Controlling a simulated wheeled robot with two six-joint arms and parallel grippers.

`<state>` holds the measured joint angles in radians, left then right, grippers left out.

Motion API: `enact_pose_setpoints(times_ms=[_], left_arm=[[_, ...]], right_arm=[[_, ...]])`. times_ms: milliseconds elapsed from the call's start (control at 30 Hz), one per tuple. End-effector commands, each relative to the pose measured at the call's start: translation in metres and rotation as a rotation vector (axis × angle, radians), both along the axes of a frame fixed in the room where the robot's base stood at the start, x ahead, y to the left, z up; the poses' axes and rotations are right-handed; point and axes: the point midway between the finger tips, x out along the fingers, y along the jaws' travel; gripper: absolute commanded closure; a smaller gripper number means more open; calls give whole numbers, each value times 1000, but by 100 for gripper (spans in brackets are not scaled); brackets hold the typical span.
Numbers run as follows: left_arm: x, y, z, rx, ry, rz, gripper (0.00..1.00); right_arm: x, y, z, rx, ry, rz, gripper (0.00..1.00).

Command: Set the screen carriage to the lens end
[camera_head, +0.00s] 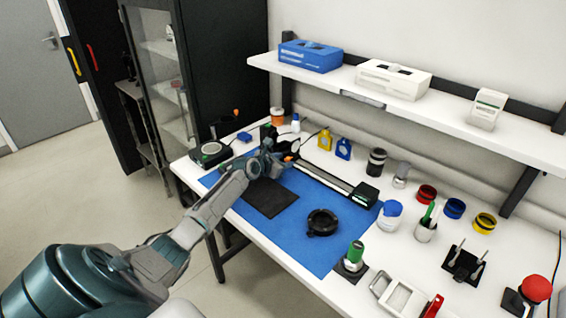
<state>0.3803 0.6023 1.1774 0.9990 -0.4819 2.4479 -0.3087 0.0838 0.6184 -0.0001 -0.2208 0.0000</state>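My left gripper (283,160) is at the rail's left end, among small dark parts there. The gripper and arm cover much of that end, so I cannot tell which part is the screen carriage or whether the fingers touch it. The fingers are too small to read as open or shut. My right gripper is not in view.
A black plate (270,198) and black ring (322,222) lie on the mat. A green-topped cylinder (355,256) stands at the front. Bottles, a pen cup (426,231) and coloured rolls crowd the right. A shelf (420,108) overhangs the back.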

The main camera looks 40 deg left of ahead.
Motion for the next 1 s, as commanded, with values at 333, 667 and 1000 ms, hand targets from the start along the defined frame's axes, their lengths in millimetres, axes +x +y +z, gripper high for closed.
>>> enact_pose_setpoints(times_ms=[333,667,1000], left_arm=[[-5,0,1,1,2,0,60],[-52,0,20,6,3,-3,60],[-94,0,37,3,2,-1,60]], right_arm=[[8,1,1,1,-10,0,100],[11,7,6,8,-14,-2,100],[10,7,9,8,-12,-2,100]])
